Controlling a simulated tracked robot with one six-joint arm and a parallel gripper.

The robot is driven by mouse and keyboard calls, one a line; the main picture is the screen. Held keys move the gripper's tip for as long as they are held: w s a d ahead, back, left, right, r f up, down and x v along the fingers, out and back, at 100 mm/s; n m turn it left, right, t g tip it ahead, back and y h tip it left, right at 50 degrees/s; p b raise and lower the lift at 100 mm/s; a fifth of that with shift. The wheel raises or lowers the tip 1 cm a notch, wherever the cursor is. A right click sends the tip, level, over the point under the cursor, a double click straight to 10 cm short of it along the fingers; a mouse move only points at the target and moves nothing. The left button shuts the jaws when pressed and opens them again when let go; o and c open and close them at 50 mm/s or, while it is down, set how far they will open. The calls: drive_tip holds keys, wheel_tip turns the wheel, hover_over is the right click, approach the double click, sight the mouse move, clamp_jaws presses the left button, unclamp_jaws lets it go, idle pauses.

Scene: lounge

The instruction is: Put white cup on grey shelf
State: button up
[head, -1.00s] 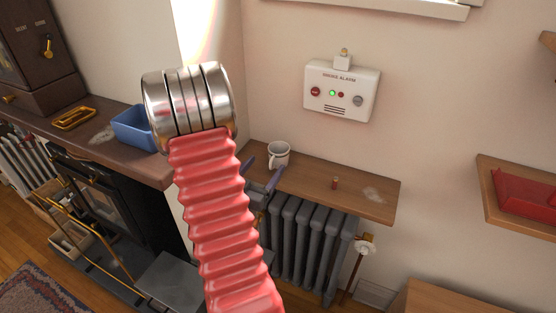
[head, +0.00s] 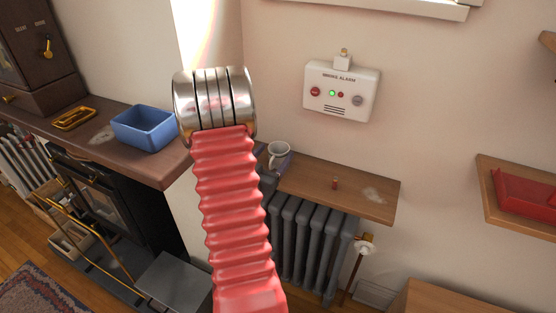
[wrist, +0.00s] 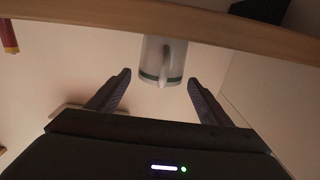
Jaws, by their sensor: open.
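The white cup (head: 279,158) stands upright at the left end of the wooden shelf above the radiator. In the head view my red arm hides most of the gripper. A grey flat surface (head: 172,282) is low by the fireplace; I cannot tell whether it is the grey shelf.
The wooden shelf (head: 345,190) also holds a small red item (head: 335,184). A grey radiator (head: 310,240) is below and a smoke alarm (head: 342,92) above. A blue bin (head: 144,128) stands on the mantel at left. A red object (head: 525,197) lies on another shelf at right.

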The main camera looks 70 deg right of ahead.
sight(278, 148)
drive_tip(key=shift+s+d+f, duration=0.1)
drive_tip(key=shift+s+d, duration=0.05)
drive_tip(key=shift+d, duration=1.7)
drive_tip(key=shift+c, duration=0.3)
drive_tip(key=c, duration=1.3)
wheel_tip(278, 148, up, 18)
drive_tip(key=shift+r, duration=0.1)
